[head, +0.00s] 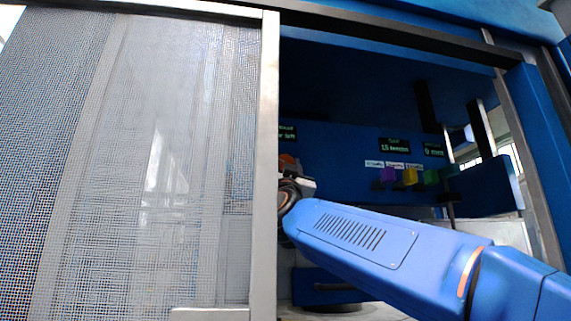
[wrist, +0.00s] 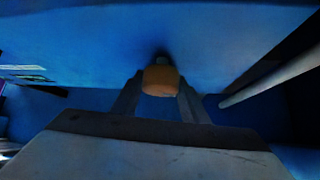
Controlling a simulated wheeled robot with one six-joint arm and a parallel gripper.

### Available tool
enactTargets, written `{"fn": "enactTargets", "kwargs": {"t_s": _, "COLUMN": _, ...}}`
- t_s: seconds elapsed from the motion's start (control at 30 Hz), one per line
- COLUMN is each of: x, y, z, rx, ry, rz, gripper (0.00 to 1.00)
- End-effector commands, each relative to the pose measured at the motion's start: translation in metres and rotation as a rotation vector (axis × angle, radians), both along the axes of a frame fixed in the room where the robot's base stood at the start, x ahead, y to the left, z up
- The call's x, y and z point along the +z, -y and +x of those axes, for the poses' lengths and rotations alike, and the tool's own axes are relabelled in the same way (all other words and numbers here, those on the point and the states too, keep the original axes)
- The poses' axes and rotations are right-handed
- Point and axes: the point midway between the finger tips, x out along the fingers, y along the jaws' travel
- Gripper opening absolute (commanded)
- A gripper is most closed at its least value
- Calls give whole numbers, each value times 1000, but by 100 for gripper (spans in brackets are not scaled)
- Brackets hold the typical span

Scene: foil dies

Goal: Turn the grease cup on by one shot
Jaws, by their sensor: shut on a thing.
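The grease cup (wrist: 160,80) is an orange-tan cap on a short stem against the blue machine wall, in the middle of the wrist view. My gripper (wrist: 160,98) has one dark finger on each side of the cap and is shut on it. In the head view an orange spot (head: 288,160) shows just above my wrist, beside the screen's frame; I cannot tell if it is the cup. My fingers are hidden there behind the wrist and frame.
A mesh screen door (head: 140,170) covers the left half, its pale frame edge (head: 268,120) close to my wrist. Dark displays (head: 394,146) and coloured tabs (head: 410,176) sit right of it. A pale rod (wrist: 270,80) runs at the right in the wrist view.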

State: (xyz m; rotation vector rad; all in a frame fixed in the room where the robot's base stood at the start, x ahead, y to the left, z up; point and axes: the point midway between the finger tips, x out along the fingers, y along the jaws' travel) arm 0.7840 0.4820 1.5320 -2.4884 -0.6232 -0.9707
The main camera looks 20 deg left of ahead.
Motion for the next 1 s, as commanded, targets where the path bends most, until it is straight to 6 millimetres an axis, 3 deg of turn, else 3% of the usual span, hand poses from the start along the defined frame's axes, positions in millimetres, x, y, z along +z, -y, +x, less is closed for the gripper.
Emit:
{"fn": "enactTargets", "kwargs": {"t_s": 0.23, "x": 0, "y": 0, "z": 0, "rx": 0, "ry": 1, "rz": 0, "gripper": 18}}
{"fn": "enactTargets", "kwargs": {"t_s": 0.27, "x": 0, "y": 0, "z": 0, "rx": 0, "ry": 1, "rz": 0, "gripper": 42}}
{"fn": "enactTargets", "kwargs": {"t_s": 0.33, "x": 0, "y": 0, "z": 0, "rx": 0, "ry": 1, "rz": 0, "gripper": 58}}
{"fn": "enactTargets", "kwargs": {"t_s": 0.73, "x": 4, "y": 0, "z": 0, "rx": -1, "ry": 1, "rz": 0, "gripper": 58}}
{"fn": "enactTargets", "kwargs": {"t_s": 1.0, "x": 36, "y": 0, "z": 0, "rx": 0, "ry": 1, "rz": 3, "gripper": 58}}
